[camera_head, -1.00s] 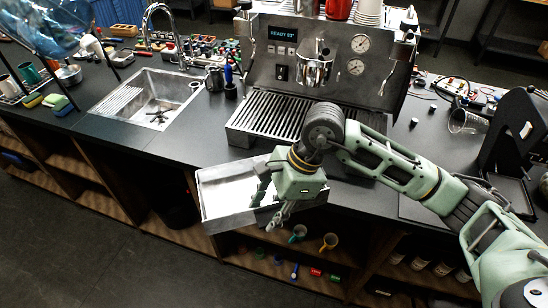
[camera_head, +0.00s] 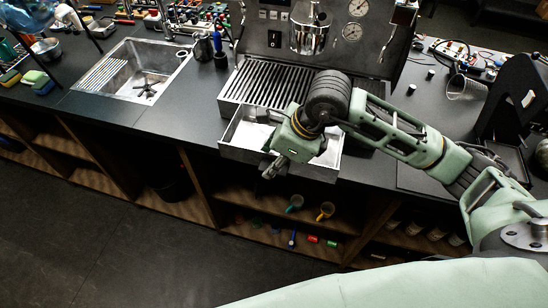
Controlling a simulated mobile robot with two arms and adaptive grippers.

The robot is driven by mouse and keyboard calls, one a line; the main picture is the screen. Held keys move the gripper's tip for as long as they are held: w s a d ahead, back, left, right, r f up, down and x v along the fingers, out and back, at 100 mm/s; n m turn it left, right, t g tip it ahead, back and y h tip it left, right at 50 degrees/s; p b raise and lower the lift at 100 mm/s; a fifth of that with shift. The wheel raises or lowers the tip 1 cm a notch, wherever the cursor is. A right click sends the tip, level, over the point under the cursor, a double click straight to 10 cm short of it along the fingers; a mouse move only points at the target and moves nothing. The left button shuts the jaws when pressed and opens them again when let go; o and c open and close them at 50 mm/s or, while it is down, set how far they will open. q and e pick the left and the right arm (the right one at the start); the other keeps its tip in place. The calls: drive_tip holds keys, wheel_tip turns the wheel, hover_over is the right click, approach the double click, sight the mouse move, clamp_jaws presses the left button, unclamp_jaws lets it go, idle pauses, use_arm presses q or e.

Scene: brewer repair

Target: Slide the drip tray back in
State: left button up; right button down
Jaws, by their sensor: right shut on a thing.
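The drip tray (camera_head: 238,153) is a grey metal drawer under the slatted grate (camera_head: 262,89) of the espresso machine (camera_head: 372,46). It sticks partly out over the counter's front edge, and its rear part is under the grate. My right gripper (camera_head: 268,170) is at the tray's front wall, shut on it. My wrist and forearm hide the middle and right of the tray, so the contact is only partly visible. My left gripper is not in view.
A sink (camera_head: 118,75) is set in the dark counter (camera_head: 185,128) to the left. A clear cup (camera_head: 466,88) lies at the right near a black machine (camera_head: 512,120). Open shelves below hold mugs (camera_head: 326,211). The floor in front is clear.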

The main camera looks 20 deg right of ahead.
drive_tip(key=shift+f+b, duration=0.35)
drive_tip(key=shift+f, duration=0.4)
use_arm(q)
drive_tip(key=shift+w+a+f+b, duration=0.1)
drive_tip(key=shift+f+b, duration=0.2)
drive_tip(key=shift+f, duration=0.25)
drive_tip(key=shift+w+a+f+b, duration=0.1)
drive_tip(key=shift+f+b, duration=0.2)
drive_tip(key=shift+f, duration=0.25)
use_arm(e)
drive_tip(key=shift+f, duration=1.15)
use_arm(q)
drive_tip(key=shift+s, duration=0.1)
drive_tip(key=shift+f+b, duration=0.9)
drive_tip(key=shift+b, duration=0.05)
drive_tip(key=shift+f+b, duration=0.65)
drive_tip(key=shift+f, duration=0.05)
use_arm(e)
drive_tip(key=shift+f, duration=0.55)
drive_tip(key=c, duration=1.1)
unclamp_jaws()
